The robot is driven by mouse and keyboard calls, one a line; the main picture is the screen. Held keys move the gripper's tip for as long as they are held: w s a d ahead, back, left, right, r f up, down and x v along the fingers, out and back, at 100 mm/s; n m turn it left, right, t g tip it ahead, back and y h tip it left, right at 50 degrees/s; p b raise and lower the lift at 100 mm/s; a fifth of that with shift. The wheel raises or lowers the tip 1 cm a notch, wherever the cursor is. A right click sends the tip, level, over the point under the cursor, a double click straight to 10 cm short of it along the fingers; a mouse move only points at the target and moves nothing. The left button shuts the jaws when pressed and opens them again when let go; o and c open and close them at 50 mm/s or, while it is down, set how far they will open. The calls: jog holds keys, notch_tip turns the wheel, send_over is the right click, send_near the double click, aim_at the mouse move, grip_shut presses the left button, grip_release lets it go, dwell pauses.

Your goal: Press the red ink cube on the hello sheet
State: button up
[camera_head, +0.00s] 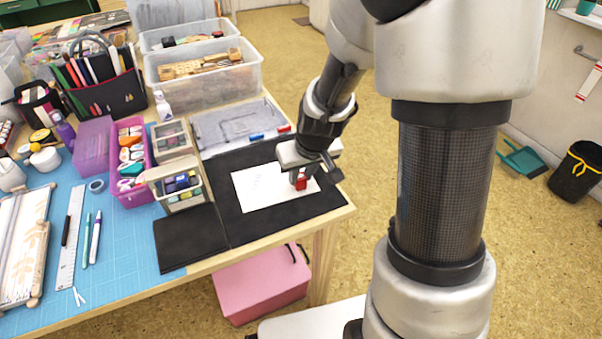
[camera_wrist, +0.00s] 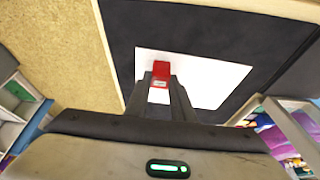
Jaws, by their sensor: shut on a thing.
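The red ink cube (camera_head: 301,183) is held between the fingertips of my gripper (camera_head: 299,172), over the right part of the white sheet. In the wrist view the cube (camera_wrist: 160,72) sits at the tips of my shut fingers (camera_wrist: 160,88), near the left edge of the sheet. The sheet also shows in the wrist view (camera_wrist: 215,80). I cannot tell whether the cube's underside touches the paper.
A small box of colored inkpads (camera_head: 178,187) stands left of the sheet, behind a black pad (camera_head: 192,238). A clear tray (camera_head: 235,125) with markers lies behind the mat. The table edge (camera_head: 300,232) runs close in front and on the right.

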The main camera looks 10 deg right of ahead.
jog(key=shift+s, duration=0.1)
jog(key=shift+r+p, duration=0.4)
jog(key=shift+r, duration=0.15)
jog(key=shift+r+p, duration=2.2)
jog(key=shift+r, duration=0.6)
